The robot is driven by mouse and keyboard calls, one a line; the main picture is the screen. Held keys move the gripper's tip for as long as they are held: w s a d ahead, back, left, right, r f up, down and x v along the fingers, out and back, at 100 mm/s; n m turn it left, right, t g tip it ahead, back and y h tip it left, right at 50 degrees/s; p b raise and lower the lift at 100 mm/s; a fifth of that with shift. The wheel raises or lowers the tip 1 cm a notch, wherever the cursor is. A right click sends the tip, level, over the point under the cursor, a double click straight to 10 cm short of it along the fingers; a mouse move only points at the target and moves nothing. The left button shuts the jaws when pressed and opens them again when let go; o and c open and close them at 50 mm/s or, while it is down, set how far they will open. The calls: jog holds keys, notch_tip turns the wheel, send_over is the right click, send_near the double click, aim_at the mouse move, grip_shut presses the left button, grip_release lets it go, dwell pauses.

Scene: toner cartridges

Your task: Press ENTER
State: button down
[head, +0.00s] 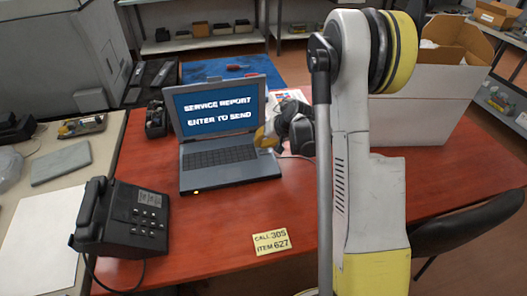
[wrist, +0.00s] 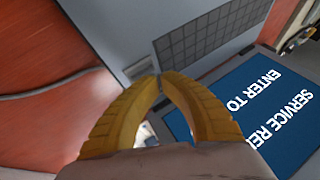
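An open laptop (head: 228,155) stands on the red desk. Its blue screen (head: 220,104) reads "SERVICE REPORT" and "ENTER TO SEND". Its dark keyboard (head: 218,157) also shows in the wrist view (wrist: 205,45), with the screen (wrist: 285,110) at lower right. The ENTER key cannot be made out among the keys. My gripper (head: 262,138) is at the laptop's right side, near the screen's lower right corner. In the wrist view its yellow fingers (wrist: 158,82) come together at the tips with nothing between them. The tips appear just beside the keyboard's edge; whether they touch the laptop cannot be told.
A black phone (head: 125,215) stands at the desk's left, and a yellow note (head: 270,242) lies in front. A white box (head: 420,118) stands at right behind my arm. A dark device (head: 156,119) sits left of the laptop.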

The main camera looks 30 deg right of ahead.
aim_at(261, 150)
jog(key=shift+f+b, duration=0.3)
jog(key=shift+f, duration=0.1)
jog(key=shift+f, duration=0.3)
dwell(0.5)
dwell(0.3)
jog(key=shift+r+p, duration=0.35)
jog(key=shift+r, duration=0.4)
jog(key=shift+r+p, duration=1.6)
jog(key=shift+r, duration=0.95)
